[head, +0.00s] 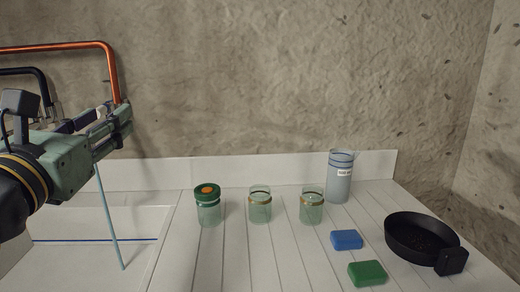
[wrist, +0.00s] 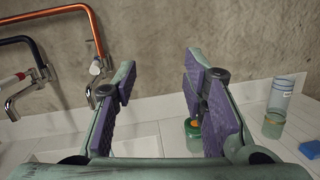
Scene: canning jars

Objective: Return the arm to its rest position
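My gripper (head: 120,122) is raised at the left over the sink, in front of the wall taps. In the wrist view its two purple-padded fingers (wrist: 160,72) are spread wide with nothing between them. A jar with a green lid and orange centre (head: 208,212) stands upright on the counter, well to the right of the gripper. In the wrist view this jar (wrist: 194,130) is partly hidden behind the right finger.
An orange pipe (head: 60,46) and a dark pipe (wrist: 28,42) rise at the wall. A thin light-blue line (head: 111,225) slants over the sink (head: 85,265). A labelled clear container (head: 340,185), blue block (head: 346,240), green block (head: 367,273) and black pan (head: 400,240) stand right.

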